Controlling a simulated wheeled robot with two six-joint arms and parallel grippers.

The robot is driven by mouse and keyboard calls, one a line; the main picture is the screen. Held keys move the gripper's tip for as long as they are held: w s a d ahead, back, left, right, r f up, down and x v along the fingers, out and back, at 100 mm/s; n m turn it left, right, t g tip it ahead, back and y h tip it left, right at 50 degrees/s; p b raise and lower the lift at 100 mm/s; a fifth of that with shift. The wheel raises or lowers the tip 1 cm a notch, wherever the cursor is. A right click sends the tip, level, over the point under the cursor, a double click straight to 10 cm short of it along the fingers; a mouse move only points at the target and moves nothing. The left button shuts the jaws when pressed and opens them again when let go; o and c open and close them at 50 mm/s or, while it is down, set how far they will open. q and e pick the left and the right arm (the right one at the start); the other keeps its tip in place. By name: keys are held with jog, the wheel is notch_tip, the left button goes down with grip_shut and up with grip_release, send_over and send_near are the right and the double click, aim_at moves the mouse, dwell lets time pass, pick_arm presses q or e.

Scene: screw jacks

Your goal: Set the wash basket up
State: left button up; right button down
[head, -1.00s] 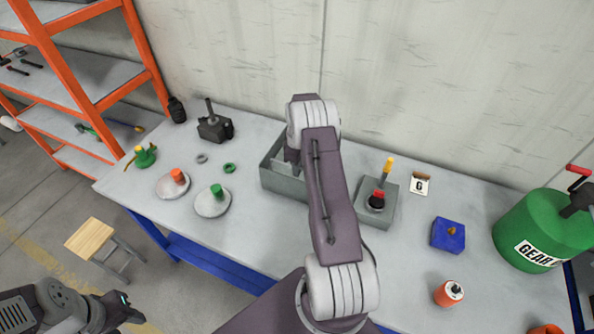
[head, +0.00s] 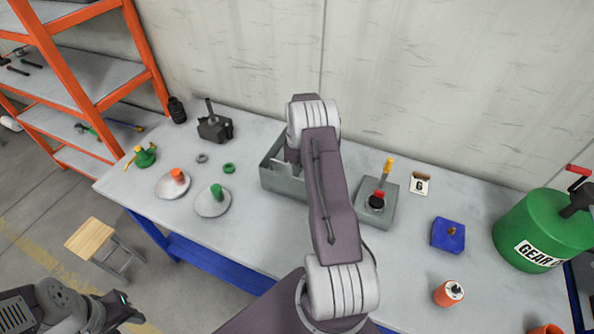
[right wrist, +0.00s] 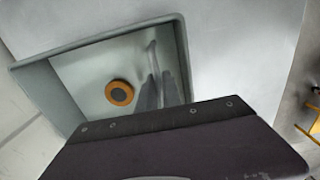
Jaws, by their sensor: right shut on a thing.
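A grey open-topped box (head: 283,184), which looks like the wash basket, stands on the bench behind my right arm. The right wrist view looks down into the box (right wrist: 95,47). An orange ring with a dark centre (right wrist: 119,92) lies on its floor. My right gripper (right wrist: 158,92) reaches inside the box, its fingers shut on a thin grey bar (right wrist: 152,58) that rises beside the ring. Whether the bar belongs to the box is unclear. In the head view my forearm hides part of the box. My left gripper (head: 128,308) hangs off the bench at the lower left, its jaw opening unclear.
Discs with an orange knob (head: 172,186) and a green knob (head: 212,202) lie left of the box. Further right are a blue block (head: 447,234), an orange bottle (head: 448,293) and a green can (head: 540,225).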

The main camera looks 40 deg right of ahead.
jog(key=shift+r, duration=0.15)
jog(key=shift+w+d+r+p, duration=0.1)
jog(key=shift+w+r+p, duration=0.1)
jog(key=shift+r+p, duration=0.25)
jog(key=r+p, duration=0.2)
jog(key=r, duration=0.2)
jog(key=shift+s+p, duration=0.2)
jog(key=shift+p, duration=0.2)
jog(key=shift+r, duration=0.2)
dwell(0.3)
jog(key=shift+r+p, duration=0.15)
jog(key=shift+p, duration=0.15)
